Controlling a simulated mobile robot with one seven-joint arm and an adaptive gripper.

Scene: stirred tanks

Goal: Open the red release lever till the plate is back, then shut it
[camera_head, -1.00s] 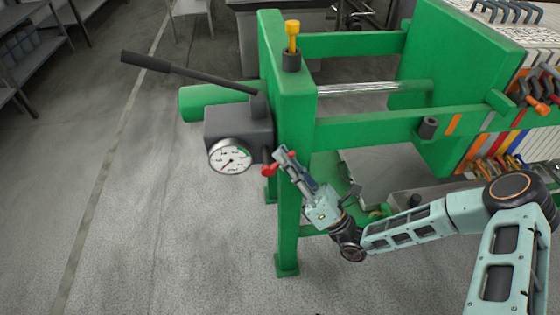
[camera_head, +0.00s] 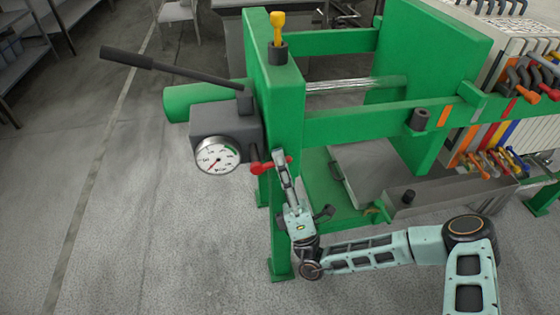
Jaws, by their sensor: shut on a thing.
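The red release lever (camera_head: 263,168) sticks out beside the pressure gauge (camera_head: 217,156), at the grey pump block (camera_head: 222,126) on the green end post (camera_head: 272,115). My gripper (camera_head: 281,161) is at the lever and shut on it; the jaws hide part of it. The gauge needle points to the lower left. The large green plate (camera_head: 440,70) stands to the right of the post, with a bare shiny rod (camera_head: 345,86) spanning the gap between them. Whether the plate touches the plate stack behind it is hard to tell.
A long black pump handle (camera_head: 165,69) reaches up left from the block. A yellow-topped pin (camera_head: 279,28) stands on the post. Green side rails (camera_head: 375,124) run right to the plate stack. A grey tray (camera_head: 420,198) lies below. Floor is clear at the left.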

